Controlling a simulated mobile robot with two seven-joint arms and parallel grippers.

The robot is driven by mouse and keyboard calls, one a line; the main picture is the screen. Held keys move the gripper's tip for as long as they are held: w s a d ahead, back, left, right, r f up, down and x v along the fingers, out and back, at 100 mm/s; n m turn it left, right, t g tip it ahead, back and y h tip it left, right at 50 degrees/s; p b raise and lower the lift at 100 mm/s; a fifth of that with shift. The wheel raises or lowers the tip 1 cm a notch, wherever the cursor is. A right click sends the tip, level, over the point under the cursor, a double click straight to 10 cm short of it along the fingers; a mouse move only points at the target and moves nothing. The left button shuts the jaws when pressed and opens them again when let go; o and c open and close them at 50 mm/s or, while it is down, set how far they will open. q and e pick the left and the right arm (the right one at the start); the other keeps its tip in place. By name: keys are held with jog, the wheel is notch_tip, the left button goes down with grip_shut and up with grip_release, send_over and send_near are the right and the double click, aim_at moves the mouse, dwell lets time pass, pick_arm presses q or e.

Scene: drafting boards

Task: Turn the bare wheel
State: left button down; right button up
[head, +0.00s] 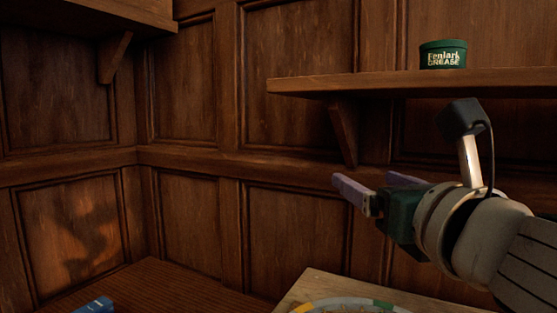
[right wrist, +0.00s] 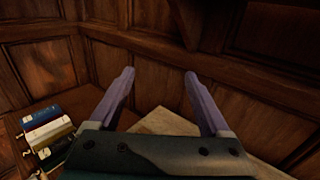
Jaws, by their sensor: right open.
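A round disc with green, yellow and blue rim segments (head: 350,303) lies on a pale board (head: 312,283) at the bottom of the head view. Only its far edge shows, so I cannot tell whether it is the bare wheel. My right gripper (head: 362,184) is open and empty, raised above and beyond the board. In the right wrist view, its two purple fingers (right wrist: 160,77) are spread wide with nothing between them. A pale board corner (right wrist: 163,122) shows below them. My left gripper is not in view.
A shelf (head: 400,84) on a bracket holds a green grease tin (head: 443,60) above my right gripper. Panelled walls close off the back. Several books (right wrist: 45,127) lie on the brown tabletop (head: 165,290) at left.

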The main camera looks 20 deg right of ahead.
jog(key=shift+r, duration=0.25)
jog(key=s+a+f+m+g+y, duration=0.1)
jog(key=s+f+m+g, duration=0.3)
jog(key=s+f+m, duration=0.35)
jog(key=s+a+f+m+g, duration=0.1)
jog(key=s+f+m+g, duration=0.3)
jog(key=f+m, duration=0.55)
jog(key=s+a+f+m+g+y, duration=0.2)
jog(key=s+a+m+g, duration=0.1)
jog(key=s+m, duration=0.4)
jog(key=s+a+f+m+g+y, duration=0.1)
jog(key=s+a+f+m+g, duration=0.15)
jog(key=s+m, duration=0.5)
notch_tip(320, 180, up, 38)
jog(key=w+p, duration=0.1)
jog(key=p, duration=3.7)
jog(key=shift+w+d+r, duration=0.15)
jog(key=shift+w+d, duration=0.05)
jog(key=shift+w, duration=0.05)
